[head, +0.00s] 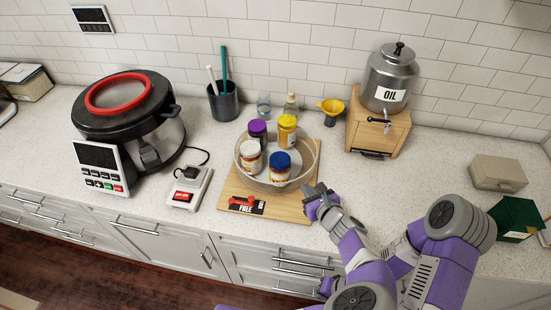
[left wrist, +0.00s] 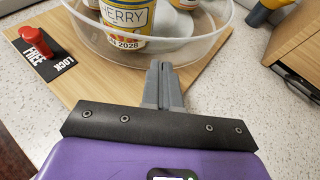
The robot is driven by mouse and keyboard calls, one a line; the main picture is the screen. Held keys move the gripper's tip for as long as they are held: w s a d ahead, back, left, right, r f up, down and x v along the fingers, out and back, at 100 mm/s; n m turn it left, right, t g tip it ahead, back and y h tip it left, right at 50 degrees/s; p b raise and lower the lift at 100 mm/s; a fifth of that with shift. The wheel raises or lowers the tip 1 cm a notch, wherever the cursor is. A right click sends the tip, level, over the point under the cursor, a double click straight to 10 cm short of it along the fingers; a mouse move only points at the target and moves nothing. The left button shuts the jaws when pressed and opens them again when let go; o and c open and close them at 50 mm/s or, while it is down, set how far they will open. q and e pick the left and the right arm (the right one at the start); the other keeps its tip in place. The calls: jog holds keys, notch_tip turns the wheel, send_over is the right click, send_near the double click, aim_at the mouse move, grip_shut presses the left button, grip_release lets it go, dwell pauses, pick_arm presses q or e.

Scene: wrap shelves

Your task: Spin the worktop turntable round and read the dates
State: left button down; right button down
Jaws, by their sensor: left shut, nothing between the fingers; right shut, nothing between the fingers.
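The turntable, a clear round tray (head: 262,185), sits on a wooden board (head: 295,210) and holds several jars. They include a purple-lidded jar (head: 257,131), a yellow-lidded jar (head: 287,130), a white-lidded jar (head: 250,158) and a blue-lidded jar (head: 280,168). In the left wrist view, one jar label (left wrist: 125,22) shows "HERRY" and "N 2028"; its left edge is cut off. A red knob (left wrist: 33,38) stands by FREE on a FREE/LOCK plate. My left gripper (head: 312,197) is shut and empty at the tray's near right; contact is unclear. My right gripper (head: 327,286) is low by the drawers, shut, partly hidden.
A large cooker (head: 125,115) and a small scale-like device (head: 187,190) stand left. An oil dispenser (head: 390,80) on a wooden stand (head: 378,130) is behind right. A beige box (head: 498,173) lies right.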

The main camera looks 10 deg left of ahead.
aim_at(289, 185)
pick_arm(q)
jog(key=shift+w+a, duration=0.45)
jog(key=shift+w, duration=0.05)
jog(key=shift+s+a+r+b, duration=0.1)
jog(key=shift+s+a+b, duration=0.6)
jog(key=shift+a, duration=0.3)
jog(key=shift+s+a, duration=0.1)
jog(key=shift+s+a+b, duration=0.3)
jog(key=shift+a+b, duration=0.1)
jog(key=shift+s+d+p, duration=0.3)
jog(key=shift+s, duration=0.15)
jog(key=shift+s+d+p, duration=0.15)
jog(key=shift+s+d, duration=0.1)
jog(key=shift+s, duration=0.3)
jog(key=shift+s+d+p, duration=0.15)
jog(key=shift+s+d, duration=0.1)
jog(key=shift+s, duration=0.3)
